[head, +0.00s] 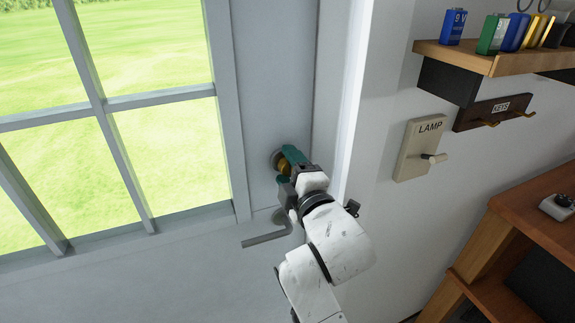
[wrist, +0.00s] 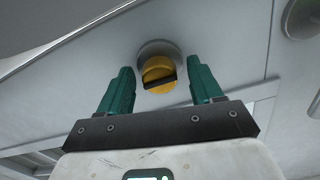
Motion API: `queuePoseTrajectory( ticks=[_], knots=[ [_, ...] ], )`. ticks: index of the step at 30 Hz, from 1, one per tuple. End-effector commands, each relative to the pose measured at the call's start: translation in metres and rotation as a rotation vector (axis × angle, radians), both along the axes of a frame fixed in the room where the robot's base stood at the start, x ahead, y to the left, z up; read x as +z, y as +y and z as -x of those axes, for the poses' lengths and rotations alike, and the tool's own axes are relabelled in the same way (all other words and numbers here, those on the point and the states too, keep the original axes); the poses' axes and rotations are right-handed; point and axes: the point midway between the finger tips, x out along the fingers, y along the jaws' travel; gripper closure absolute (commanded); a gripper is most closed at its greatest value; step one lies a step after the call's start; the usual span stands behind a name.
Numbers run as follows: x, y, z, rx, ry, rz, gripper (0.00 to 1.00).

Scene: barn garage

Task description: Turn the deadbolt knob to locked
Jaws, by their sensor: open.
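The deadbolt knob (head: 283,167) is yellow and sits on a round grey plate on the grey door, above the door's lever handle (head: 265,238). In the wrist view the knob (wrist: 158,75) shows a dark bar across its face, tilted slightly from level. My gripper (head: 289,163) is at the knob, with green fingers. In the wrist view my gripper (wrist: 160,88) is open, with one finger on each side of the knob and a visible gap to both. In the head view the fingers partly hide the knob.
The door has a large window (head: 100,100) on the left. To the right, the wall carries a lamp switch (head: 418,150), a key rack (head: 493,112) and a shelf (head: 480,60) with several batteries. A wooden bench (head: 540,200) stands at the lower right.

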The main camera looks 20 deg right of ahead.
Motion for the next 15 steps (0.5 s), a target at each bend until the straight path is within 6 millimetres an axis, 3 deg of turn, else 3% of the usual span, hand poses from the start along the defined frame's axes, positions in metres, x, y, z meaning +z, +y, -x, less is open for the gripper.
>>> queuePoseTrajectory(
  ticks=[11, 15],
  knots=[
    [-0.0004, -0.0001, -0.0076, 0.000, 0.001, -0.001, 0.35],
    [-0.0004, 0.0000, -0.0075, 0.000, 0.001, -0.001, 0.45]
  ],
)
